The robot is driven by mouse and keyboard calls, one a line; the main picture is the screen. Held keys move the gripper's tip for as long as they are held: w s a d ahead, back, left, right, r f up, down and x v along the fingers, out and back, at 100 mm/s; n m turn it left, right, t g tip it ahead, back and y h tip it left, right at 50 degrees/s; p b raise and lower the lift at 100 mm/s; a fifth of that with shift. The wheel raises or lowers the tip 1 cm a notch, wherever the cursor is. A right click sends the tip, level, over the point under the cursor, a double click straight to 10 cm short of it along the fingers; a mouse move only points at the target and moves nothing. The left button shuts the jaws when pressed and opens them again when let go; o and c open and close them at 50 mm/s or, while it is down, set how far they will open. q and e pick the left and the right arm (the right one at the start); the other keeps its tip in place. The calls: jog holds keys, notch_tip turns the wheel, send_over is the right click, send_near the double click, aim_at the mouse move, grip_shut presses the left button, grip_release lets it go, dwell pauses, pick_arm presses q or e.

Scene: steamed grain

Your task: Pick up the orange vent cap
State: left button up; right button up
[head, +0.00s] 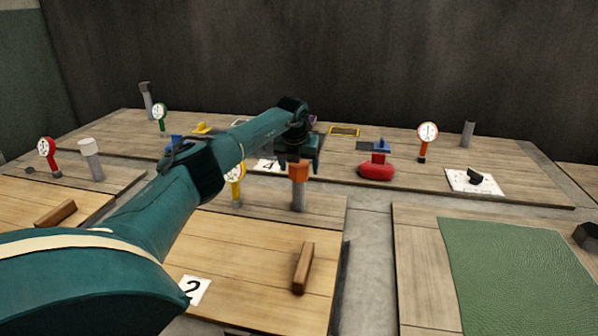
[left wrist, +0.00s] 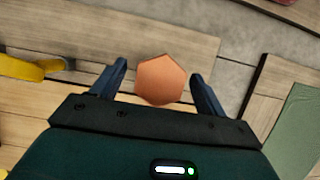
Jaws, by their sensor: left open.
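The orange vent cap (head: 298,171) sits on top of an upright grey pipe (head: 299,197) on the middle wooden panel. In the left wrist view the cap (left wrist: 160,80) shows from above as an orange hexagon between the two fingers. My left gripper (head: 297,160) is just above the cap, pointing down. It also shows in the left wrist view (left wrist: 159,85), with its dark blue fingers open on either side of the cap. No contact between fingers and cap is visible. My right gripper is not in view.
A yellow gauge (head: 236,189) stands left of the pipe. A brown wooden bar (head: 303,267) lies nearer on the same panel, with a "2" card (head: 194,290). A red vessel (head: 377,169) is behind to the right. A green mat (head: 515,270) lies at right.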

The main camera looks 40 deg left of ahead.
pick_arm(q)
jog(key=shift+f, duration=0.2)
jog(key=shift+c, duration=0.4)
jog(key=c, duration=1)
jog(key=shift+o, duration=0.2)
